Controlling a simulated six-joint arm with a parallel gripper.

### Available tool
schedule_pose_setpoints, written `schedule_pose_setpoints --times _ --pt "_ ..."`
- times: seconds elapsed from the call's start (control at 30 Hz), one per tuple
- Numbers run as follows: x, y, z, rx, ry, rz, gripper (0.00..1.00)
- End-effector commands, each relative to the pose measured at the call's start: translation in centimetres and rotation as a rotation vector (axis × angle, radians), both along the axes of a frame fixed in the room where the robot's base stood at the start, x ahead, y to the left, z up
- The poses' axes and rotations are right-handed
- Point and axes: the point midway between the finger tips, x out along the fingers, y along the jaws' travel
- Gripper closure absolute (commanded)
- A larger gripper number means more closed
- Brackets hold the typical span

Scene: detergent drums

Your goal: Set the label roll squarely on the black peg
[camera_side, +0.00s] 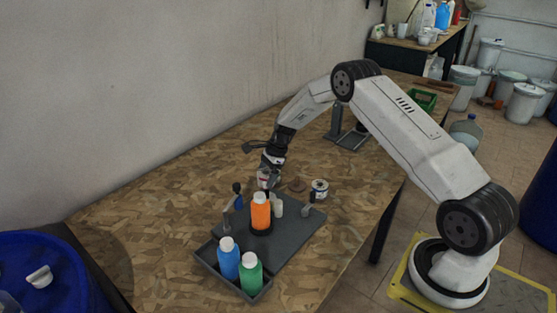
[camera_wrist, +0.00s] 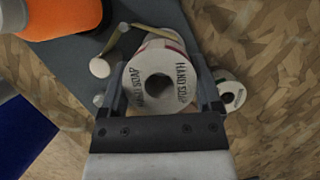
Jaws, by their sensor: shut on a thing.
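My gripper (camera_side: 267,184) is shut on a label roll (camera_side: 263,177), held above the grey board in the side view. In the wrist view the roll (camera_wrist: 156,84) sits between the two fingers of my gripper (camera_wrist: 161,76). It is white with "HAND SOAP" lettering, red trim and a dark centre hole, its end turned toward the camera. In the side view the roll is just above and behind the orange bottle (camera_side: 260,212). I cannot make out the black peg for certain; the bottle, roll and gripper cover part of that area.
Blue (camera_side: 228,260) and green (camera_side: 250,274) bottles stand in the front tray. A dark-topped post (camera_side: 237,194) stands left of the gripper.

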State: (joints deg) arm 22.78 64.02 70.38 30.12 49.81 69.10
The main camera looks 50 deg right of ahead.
Motion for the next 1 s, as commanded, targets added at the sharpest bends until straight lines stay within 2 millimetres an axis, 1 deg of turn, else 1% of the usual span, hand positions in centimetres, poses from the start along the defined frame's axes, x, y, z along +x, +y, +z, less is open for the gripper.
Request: schedule_pose_setpoints --times 0.37,1.0 --pt "0.0 0.0 -0.1 0.000 0.000 0.000 0.80" --pt "0.0 0.0 -1.1 0.000 0.000 0.000 0.80"
